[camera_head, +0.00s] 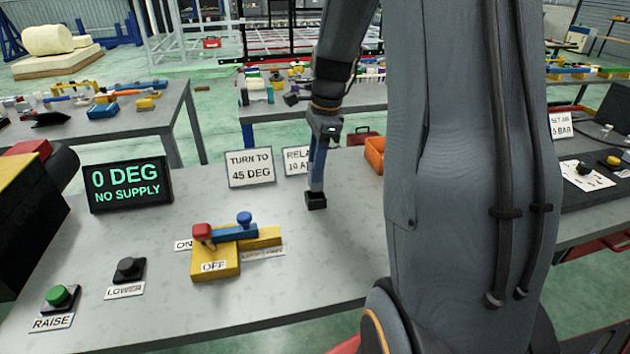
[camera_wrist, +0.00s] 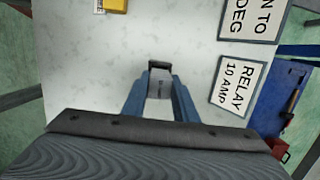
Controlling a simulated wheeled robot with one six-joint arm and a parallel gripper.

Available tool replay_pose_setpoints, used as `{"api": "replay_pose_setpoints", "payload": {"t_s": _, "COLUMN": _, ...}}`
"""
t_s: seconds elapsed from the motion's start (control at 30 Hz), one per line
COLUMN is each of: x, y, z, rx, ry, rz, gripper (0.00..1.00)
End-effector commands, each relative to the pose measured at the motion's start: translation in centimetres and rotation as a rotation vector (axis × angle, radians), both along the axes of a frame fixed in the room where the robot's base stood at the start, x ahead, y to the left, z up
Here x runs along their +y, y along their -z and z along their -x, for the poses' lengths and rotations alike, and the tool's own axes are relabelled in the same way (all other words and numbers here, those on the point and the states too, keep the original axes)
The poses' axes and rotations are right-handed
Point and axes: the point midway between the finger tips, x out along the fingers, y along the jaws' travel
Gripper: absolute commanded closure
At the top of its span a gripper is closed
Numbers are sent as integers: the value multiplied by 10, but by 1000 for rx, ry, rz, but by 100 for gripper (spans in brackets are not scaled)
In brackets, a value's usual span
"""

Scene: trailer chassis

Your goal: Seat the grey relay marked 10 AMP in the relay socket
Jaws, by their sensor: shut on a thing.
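My gripper (camera_head: 316,186) points down over the grey table, left of my arm in the head view. Its blue fingers are close together. In the wrist view my gripper (camera_wrist: 160,82) is shut on a small grey block (camera_wrist: 161,90), which looks like the relay; no marking on it is readable. A black block (camera_head: 316,201) shows at the fingertips, and its dark edge is in the wrist view (camera_wrist: 159,65). It may be the relay socket, but I cannot tell. The fingers hide the contact, so seating depth is unclear.
A RELAY 10 AMP sign (camera_wrist: 231,84) stands beside the gripper, with a TURN TO 45 DEG sign (camera_head: 249,168) to its left. A yellow lever unit (camera_head: 214,262), a display (camera_head: 128,184) reading 0 DEG NO SUPPLY and buttons are left. An orange bin (camera_head: 374,155) stands behind right.

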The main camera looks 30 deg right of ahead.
Motion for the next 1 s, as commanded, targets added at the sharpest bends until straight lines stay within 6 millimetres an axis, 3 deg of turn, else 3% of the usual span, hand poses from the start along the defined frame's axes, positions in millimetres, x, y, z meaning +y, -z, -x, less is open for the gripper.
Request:
{"api": "replay_pose_setpoints", "payload": {"t_s": 0.43, "x": -2, "y": 44, "z": 1, "rx": 1, "ry": 5, "rz": 0, "gripper": 97}}
{"api": "replay_pose_setpoints", "payload": {"t_s": 0.63, "x": -2, "y": 46, "z": 0, "rx": -2, "ry": 4, "rz": 2, "gripper": 97}}
{"api": "replay_pose_setpoints", "payload": {"t_s": 0.67, "x": -2, "y": 47, "z": 0, "rx": -1, "ry": 4, "rz": 1, "gripper": 71}}
{"api": "replay_pose_setpoints", "payload": {"t_s": 0.73, "x": -2, "y": 46, "z": 0, "rx": -1, "ry": 4, "rz": 1, "gripper": 59}}
{"api": "replay_pose_setpoints", "payload": {"t_s": 0.77, "x": -2, "y": 46, "z": 0, "rx": -1, "ry": 4, "rz": 1, "gripper": 55}}
{"api": "replay_pose_setpoints", "payload": {"t_s": 1.0, "x": -2, "y": 46, "z": 0, "rx": -1, "ry": 4, "rz": 1, "gripper": 55}}
